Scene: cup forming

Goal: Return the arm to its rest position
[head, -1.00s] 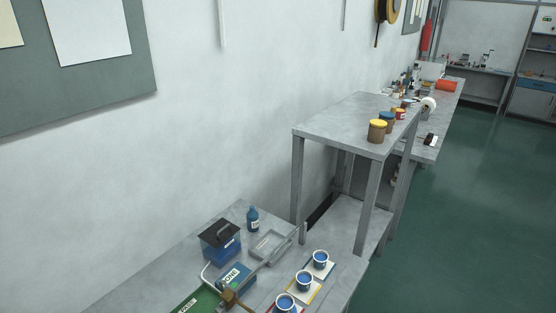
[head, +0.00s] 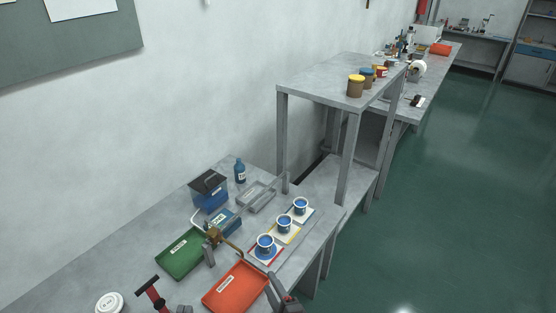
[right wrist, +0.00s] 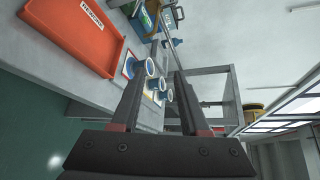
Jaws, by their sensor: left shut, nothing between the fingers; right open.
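My right gripper (head: 283,294) is at the bottom of the head view, just right of the orange tray. In the right wrist view my right gripper (right wrist: 160,76) is open, with nothing held between its two grey fingers. The cups and bench show beyond the fingers. My left gripper (head: 183,309) shows only as small grey tips at the bottom edge of the head view, shut and empty. The rest of the left arm is out of frame.
Three blue-filled cups (head: 284,222) stand on coloured cards, close to the orange tray (head: 235,286). A green tray (head: 182,252), a brass-coloured fixture (head: 213,237), a red-black tool (head: 150,292) and a white round item (head: 109,302) are on the bench. A raised shelf (head: 318,82) stands behind.

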